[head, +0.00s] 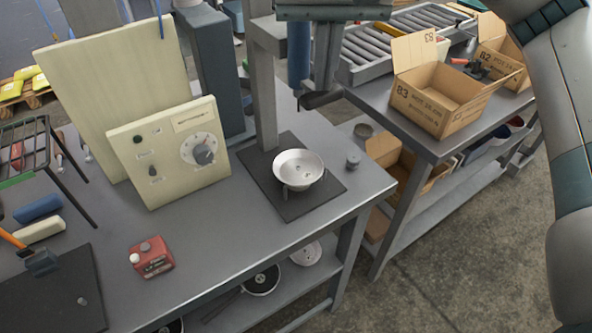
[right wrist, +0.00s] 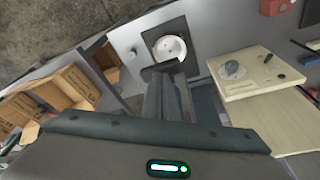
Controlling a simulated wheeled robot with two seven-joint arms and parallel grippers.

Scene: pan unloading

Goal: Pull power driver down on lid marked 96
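A round silver metal dish or lid (head: 299,168) sits on a dark square mat on the workbench, below a grey upright post; it also shows in the right wrist view (right wrist: 170,48). No number 96 is readable on it. A blue cylinder (head: 298,52) hangs vertically above the mat, possibly the power driver. My right gripper (head: 322,92) points down beside the cylinder, above the mat's right side. Its fingers look close together at a dark bar-like piece (right wrist: 160,67), but whether they hold it is unclear. My left gripper is not in view.
A cream control panel (head: 168,152) with a dial stands left of the mat. A red box (head: 151,258) lies near the bench front. A small grey cylinder (head: 353,160) stands right of the mat. Cardboard boxes (head: 438,97) and a roller conveyor occupy the right bench.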

